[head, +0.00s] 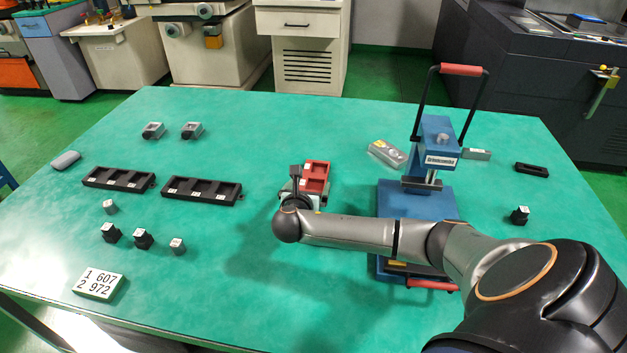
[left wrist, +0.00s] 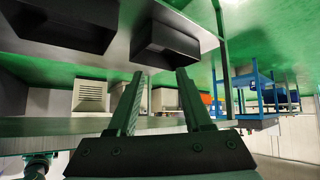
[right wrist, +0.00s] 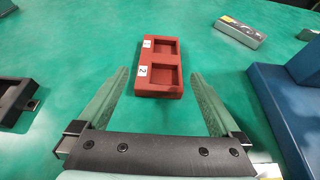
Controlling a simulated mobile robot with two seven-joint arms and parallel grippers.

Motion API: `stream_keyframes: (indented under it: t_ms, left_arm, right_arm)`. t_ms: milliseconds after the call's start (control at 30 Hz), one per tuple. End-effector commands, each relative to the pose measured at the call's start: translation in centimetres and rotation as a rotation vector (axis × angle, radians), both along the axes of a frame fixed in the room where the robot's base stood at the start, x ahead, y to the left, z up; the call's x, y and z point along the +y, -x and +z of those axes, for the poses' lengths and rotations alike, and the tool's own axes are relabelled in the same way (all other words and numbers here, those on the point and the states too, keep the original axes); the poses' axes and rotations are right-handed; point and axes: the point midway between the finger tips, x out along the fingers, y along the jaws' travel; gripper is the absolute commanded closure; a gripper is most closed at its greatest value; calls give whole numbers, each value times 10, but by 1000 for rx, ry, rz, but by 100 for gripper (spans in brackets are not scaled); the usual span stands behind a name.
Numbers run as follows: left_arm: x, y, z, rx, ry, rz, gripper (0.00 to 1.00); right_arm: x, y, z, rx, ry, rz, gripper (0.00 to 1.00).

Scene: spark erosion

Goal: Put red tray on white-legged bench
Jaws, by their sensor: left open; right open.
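The red tray (head: 316,172) lies on the green table top (head: 255,125), with two square pockets. In the right wrist view the red tray (right wrist: 159,89) shows labels 1 and 2 on its left edge. My right gripper (head: 300,184) is open just at the tray's near side in the head view. In the right wrist view its fingers (right wrist: 160,78) stand apart, with the tray ahead of and between them, not gripped. My left gripper (left wrist: 161,76) shows only in its wrist view, open and empty. I cannot make out a white-legged bench for sure.
Two black trays (head: 118,180) (head: 201,191) lie left of the red tray. A blue press (head: 416,201) with a red-gripped handle stands to its right. Small blocks and a number plate (head: 100,284) lie at the left. The table's middle back is clear.

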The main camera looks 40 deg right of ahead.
Motion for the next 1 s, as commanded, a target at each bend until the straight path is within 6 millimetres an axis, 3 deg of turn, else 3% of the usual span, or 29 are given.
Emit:
stream_keyframes:
  t_ms: [600, 900, 1000]
  left_arm:
    - [-10, -7, -8, -3, 12, -19, 50]
    - [-12, -9, -3, -9, 14, -24, 50]
    - [-12, -9, -3, -10, 14, -24, 50]
  right_arm:
    - [-45, -35, -32, -2, 0, 1, 0]
    - [-48, -37, -33, -1, -1, 3, 0]
    - [-48, -37, -33, -1, -1, 3, 10]
